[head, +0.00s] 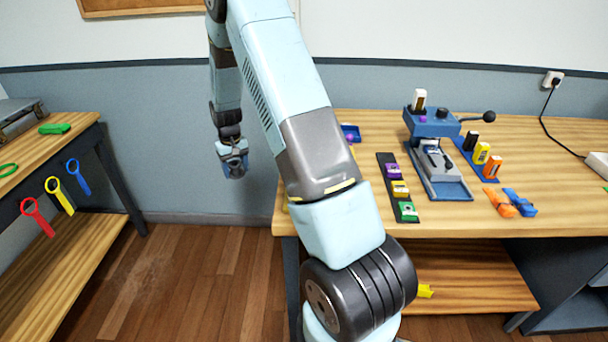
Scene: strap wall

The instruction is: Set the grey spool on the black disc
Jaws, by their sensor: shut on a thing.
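My gripper (234,168) hangs pointing down in front of the grey-blue wall, over the gap between the two benches. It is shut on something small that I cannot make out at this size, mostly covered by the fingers. I cannot pick out a grey spool or a black disc anywhere in this view. My arm crosses the middle of the picture and hides part of the right bench.
The right wooden bench (555,215) carries a blue press (433,124), a dark strip of coloured blocks (389,165), a blue rack (463,146), and orange and blue clips (500,204). The left bench (75,137) has coloured ring-ended straps on its front. Floor between is clear.

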